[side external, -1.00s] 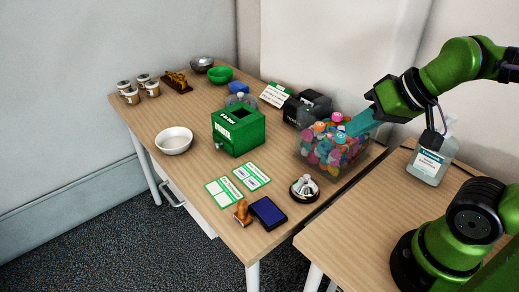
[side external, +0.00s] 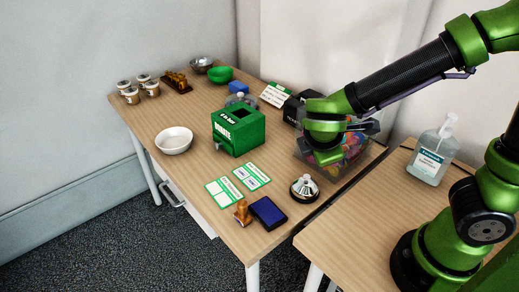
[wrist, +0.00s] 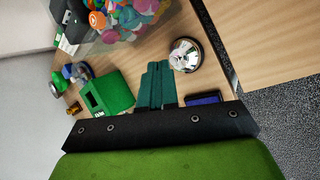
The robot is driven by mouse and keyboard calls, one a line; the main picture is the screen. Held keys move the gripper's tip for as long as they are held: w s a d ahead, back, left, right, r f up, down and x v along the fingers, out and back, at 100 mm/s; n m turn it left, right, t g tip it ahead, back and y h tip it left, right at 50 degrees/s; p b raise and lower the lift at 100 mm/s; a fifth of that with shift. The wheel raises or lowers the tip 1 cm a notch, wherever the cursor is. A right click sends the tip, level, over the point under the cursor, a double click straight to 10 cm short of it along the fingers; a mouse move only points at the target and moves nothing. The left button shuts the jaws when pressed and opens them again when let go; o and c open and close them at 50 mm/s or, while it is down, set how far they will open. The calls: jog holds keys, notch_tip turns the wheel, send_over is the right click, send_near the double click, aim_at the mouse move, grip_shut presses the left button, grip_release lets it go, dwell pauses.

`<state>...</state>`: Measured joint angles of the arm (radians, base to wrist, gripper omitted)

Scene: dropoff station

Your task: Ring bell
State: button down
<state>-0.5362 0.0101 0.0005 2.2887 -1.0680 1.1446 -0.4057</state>
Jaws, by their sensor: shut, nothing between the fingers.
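The bell (side external: 304,188) is a silver dome on a dark base, standing near the table's right edge in the side view. In the wrist view the bell (wrist: 185,55) lies just right of the fingertips. My gripper (wrist: 158,66) has teal fingers closed together, with nothing between them. In the side view my gripper is up and behind the bell, in front of the clear bin, and its fingers are mostly hidden by my green wrist. I see no contact between fingers and bell.
The clear bin (side external: 303,150) of colourful items stands behind the bell. A green donation box (side external: 238,130), cards (side external: 223,192), a blue ink pad (side external: 268,212) and a wooden stamp (side external: 242,212) are to the left. A sanitizer bottle (side external: 432,155) stands on the right table.

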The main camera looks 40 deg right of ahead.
aim_at(307, 177)
jog(key=w+r+n, duration=0.1)
jog(key=w+d+r+n+t+h, duration=0.1)
jog(key=w+n, duration=0.1)
jog(key=shift+t, duration=0.3)
jog(key=shift+f, duration=4.45)
jog(key=shift+f, duration=0.1)
jog(key=shift+f, duration=0.3)
jog(key=shift+f, duration=0.5)
jog(key=shift+r, duration=0.95)
